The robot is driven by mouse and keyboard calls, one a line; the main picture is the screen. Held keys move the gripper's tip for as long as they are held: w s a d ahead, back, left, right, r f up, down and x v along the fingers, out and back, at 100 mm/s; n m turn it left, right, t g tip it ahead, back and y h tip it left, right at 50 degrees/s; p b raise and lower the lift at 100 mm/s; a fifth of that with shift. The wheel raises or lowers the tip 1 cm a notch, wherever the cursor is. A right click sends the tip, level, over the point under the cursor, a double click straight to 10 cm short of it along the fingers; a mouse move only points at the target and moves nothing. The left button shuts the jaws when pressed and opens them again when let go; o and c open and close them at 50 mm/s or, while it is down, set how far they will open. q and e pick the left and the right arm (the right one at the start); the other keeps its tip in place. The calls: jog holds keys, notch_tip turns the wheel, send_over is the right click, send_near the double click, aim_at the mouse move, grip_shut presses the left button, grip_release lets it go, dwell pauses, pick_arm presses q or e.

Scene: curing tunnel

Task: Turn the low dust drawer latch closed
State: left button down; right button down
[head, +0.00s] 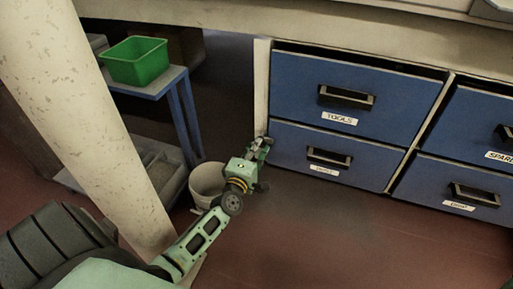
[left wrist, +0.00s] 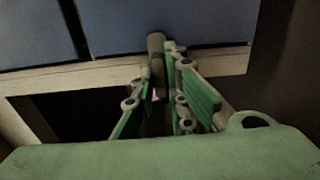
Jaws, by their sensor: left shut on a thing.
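The low dust drawer (head: 290,150) is a blue front under the TOOLS drawer, with a dark handle and a small white label too blurred to read surely. My left gripper (head: 264,143) is at this drawer's left edge, beside the pale cabinet post. In the left wrist view the green fingers of my left gripper (left wrist: 159,84) are shut on the latch (left wrist: 156,48), a short dark bar standing against the pale frame edge. The gripper hides the latch in the head view. My right gripper is not in view.
The TOOLS drawer (head: 350,93) is above and more blue drawers (head: 468,178) stand to the right. A white bucket (head: 206,184) is close beside my left wrist. A blue shelf cart (head: 158,88) holds a green bin (head: 136,62). Floor in front of the drawers is clear.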

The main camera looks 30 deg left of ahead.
pick_arm(q)
jog(key=c, duration=1.8)
grip_release()
jog(key=shift+o, duration=0.2)
jog(key=shift+s, duration=0.1)
jog(key=v, duration=1.2)
